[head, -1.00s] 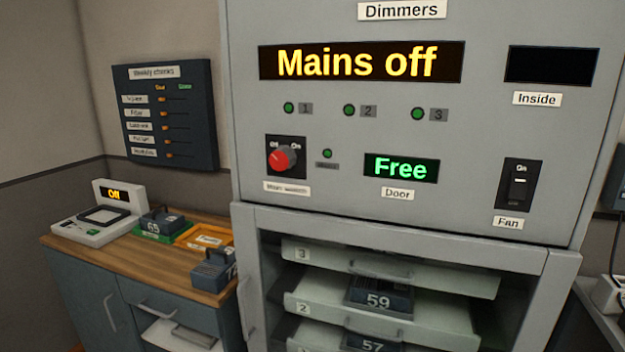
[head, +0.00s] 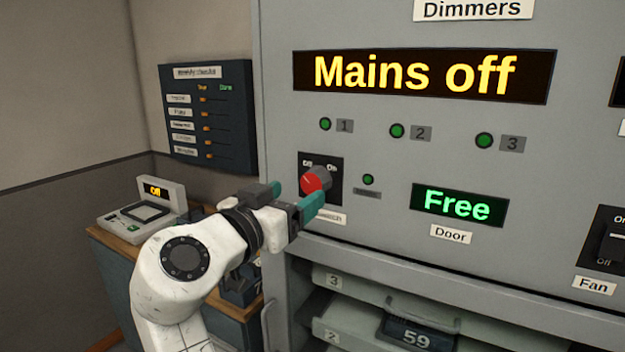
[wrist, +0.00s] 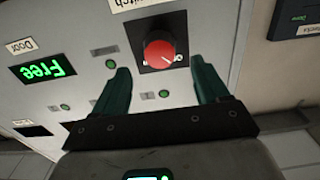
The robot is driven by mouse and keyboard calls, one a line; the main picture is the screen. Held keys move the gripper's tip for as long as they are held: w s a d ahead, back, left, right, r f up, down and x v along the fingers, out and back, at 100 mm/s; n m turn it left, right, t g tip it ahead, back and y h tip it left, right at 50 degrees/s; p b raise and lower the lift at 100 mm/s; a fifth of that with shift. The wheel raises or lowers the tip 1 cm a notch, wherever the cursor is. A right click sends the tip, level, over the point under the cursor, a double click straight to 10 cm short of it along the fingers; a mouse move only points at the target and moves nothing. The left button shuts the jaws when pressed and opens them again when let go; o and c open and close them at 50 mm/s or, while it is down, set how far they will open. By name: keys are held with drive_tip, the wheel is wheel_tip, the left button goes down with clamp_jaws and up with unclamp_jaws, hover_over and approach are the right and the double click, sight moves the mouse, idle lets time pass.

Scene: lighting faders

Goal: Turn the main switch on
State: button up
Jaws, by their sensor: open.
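The main switch (head: 316,181) is a red-faced rotary knob on a black plate on the grey dimmer cabinet. It also shows in the wrist view (wrist: 160,54), upside down, with its pointer mark partly visible. The display (head: 415,76) above it reads "Mains off". My gripper (head: 296,195) is in front of the switch, its green fingers spread open. In the wrist view my gripper (wrist: 160,80) has the knob beyond and between its fingertips, with no contact that I can make out. The knob's label is partly hidden by a finger in the head view.
A green "Free" door display (head: 459,205) and a fan switch (head: 609,240) are to the right. A wooden counter with a scale-like device (head: 140,215) and a checks board (head: 208,115) are at left.

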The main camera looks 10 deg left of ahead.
sight(310, 186)
drive_tip(key=p+x, duration=0.1)
drive_tip(key=x, duration=0.5)
drive_tip(key=shift+w, duration=0.1)
drive_tip(key=c, duration=1.1)
drive_tip(key=shift+o, duration=0.2)
drive_tip(key=shift+f, duration=0.1)
